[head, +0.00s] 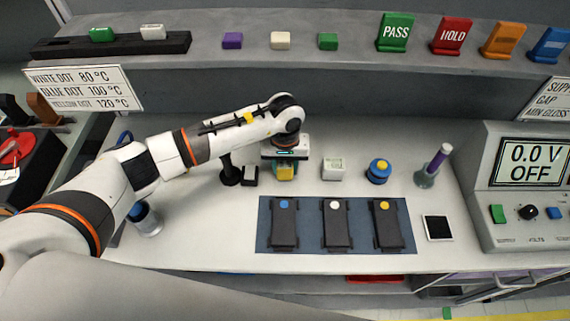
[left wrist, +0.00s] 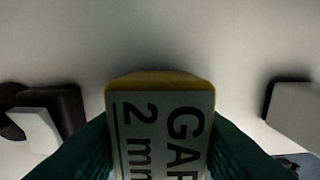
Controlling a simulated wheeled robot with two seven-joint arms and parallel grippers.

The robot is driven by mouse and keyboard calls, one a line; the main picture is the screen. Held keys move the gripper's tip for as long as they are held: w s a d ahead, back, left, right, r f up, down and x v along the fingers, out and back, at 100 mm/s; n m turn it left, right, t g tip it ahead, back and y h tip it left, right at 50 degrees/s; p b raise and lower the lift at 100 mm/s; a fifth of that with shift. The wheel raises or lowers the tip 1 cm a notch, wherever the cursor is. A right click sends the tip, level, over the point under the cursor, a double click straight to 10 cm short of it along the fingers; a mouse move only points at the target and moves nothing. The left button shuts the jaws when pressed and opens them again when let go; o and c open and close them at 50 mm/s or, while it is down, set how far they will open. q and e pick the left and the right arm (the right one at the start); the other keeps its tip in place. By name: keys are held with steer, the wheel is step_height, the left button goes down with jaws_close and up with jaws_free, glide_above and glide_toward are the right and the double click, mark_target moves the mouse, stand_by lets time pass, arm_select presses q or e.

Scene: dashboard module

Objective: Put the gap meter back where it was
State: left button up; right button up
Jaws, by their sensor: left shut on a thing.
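The gap meter (head: 286,173) is a small yellow block at the rear of the bench. In the left wrist view, the gap meter (left wrist: 160,130) shows a pale label reading "GAP" and "2 mm". My left gripper (head: 285,167) is shut on it from above. In the left wrist view, the dark green fingers of my left gripper (left wrist: 160,150) press its two sides. I cannot tell whether its underside touches the bench. My right gripper is not in view.
A black stand (head: 230,172) is close on the left, a white block (head: 333,169) on the right. Beyond are a blue-and-yellow round item (head: 378,172) and a purple-topped flask (head: 433,165). A blue mat (head: 311,240) with three dark modules lies in front. A shelf (head: 350,64) runs behind.

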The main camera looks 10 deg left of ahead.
arm_select(q)
steer(key=shift+f, duration=0.25)
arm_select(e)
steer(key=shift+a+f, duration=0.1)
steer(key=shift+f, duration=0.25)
arm_select(q)
steer(key=o, duration=1.2)
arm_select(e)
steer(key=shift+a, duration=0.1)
arm_select(q)
steer(key=shift+r, duration=0.1)
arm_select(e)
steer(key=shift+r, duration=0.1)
